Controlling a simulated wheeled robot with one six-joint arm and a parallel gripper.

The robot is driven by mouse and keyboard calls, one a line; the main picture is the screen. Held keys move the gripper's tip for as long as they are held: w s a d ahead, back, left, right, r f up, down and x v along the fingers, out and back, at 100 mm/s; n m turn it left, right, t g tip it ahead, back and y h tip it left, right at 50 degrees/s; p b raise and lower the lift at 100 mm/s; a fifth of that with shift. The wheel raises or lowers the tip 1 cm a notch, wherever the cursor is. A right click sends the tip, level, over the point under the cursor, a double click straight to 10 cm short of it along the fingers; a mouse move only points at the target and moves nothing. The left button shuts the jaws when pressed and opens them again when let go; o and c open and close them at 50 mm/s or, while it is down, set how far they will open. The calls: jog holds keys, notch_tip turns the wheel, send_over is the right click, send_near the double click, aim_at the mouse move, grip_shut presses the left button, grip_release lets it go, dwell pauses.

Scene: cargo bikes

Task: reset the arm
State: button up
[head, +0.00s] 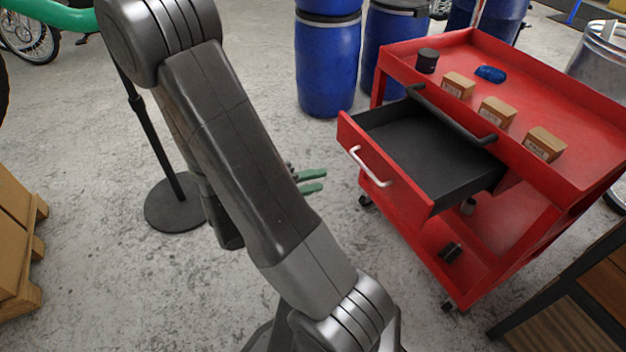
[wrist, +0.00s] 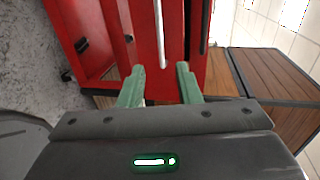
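My gripper (head: 311,181) shows in the head view with green fingers, partly hidden behind my own dark arm. In the wrist view its two green fingers (wrist: 158,84) stand apart with nothing between them, so it is open. A red tool cart (head: 408,55) stands to the right of the gripper in the head view, and its red front also fills the middle of the wrist view (wrist: 177,25). The gripper is apart from the cart.
The cart's drawer (head: 437,150) is pulled out and looks empty. Small boxes (head: 496,112), a black cylinder (head: 427,60) and a blue item (head: 490,74) are on the cart top. Blue barrels (head: 328,65) stand behind. A stand base (head: 180,204) is left; wooden furniture (head: 590,295) is front right.

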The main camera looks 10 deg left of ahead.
aim_at(365, 169)
dwell(0.3)
jog(key=b+x, duration=0.3)
jog(key=x, duration=1)
jog(key=shift+b, duration=0.35)
jog(key=shift+r, duration=0.1)
jog(key=shift+s+a, duration=0.15)
jog(key=shift+s, duration=0.05)
jog(key=shift+p+v, duration=0.6)
jog(key=shift+v, duration=1.05)
jog(key=p+v, duration=0.3)
jog(key=v, duration=0.6)
jog(key=b+x, duration=0.4)
jog(key=x, duration=1)
jog(key=shift+b, duration=0.35)
jog(key=shift+w+d+r, duration=0.1)
jog(key=shift+w+d, duration=0.1)
